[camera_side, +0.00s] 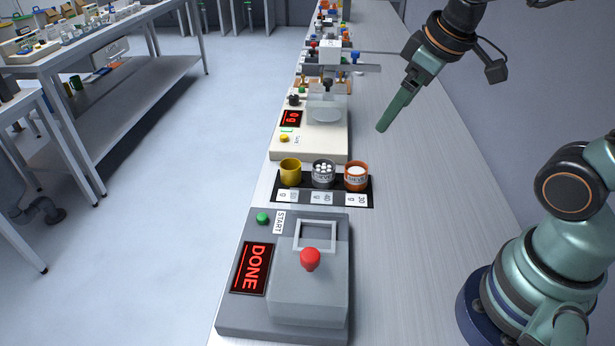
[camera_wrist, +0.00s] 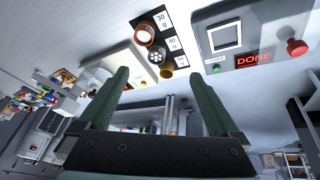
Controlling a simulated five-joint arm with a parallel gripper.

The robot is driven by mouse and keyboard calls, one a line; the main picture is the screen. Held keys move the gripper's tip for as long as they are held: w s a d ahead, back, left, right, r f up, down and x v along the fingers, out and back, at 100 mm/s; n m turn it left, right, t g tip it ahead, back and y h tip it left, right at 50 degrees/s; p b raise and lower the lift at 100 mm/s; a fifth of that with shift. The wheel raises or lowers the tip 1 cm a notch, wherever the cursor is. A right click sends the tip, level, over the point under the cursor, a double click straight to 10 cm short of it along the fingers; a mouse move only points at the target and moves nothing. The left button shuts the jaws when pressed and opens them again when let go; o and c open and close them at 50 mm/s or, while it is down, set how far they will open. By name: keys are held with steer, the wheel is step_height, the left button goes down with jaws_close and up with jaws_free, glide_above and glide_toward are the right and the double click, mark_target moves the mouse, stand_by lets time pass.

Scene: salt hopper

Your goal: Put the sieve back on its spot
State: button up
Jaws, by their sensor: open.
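No part is clearly labelled as the sieve. The likeliest is the grey round cup with white dots on top (camera_side: 323,172), upright in the middle of the dark rack (camera_side: 284,207). It stands between a yellow cup (camera_side: 290,172) and an orange cup (camera_side: 356,176), and also shows in the wrist view (camera_wrist: 155,56). My gripper (camera_side: 382,126) hangs above the bench, behind and to the right of the rack, apart from the cups. In the wrist view its two green fingers (camera_wrist: 160,85) are apart with nothing held between them.
A grey machine (camera_side: 336,297) with a red knob (camera_side: 310,259), square frame and DONE display stands in front. A cream scale (camera_side: 312,145) with a lit display stands behind the rack. More equipment lines the far bench. The bench right of the rack is clear.

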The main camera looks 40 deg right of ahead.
steer(key=s+m, duration=0.2)
steer(key=m, duration=0.1)
steer(key=shift+a+t, duration=0.35)
steer(key=shift+t, duration=0.05)
steer(key=shift+r, duration=0.1)
steer(key=shift+c, duration=0.3)
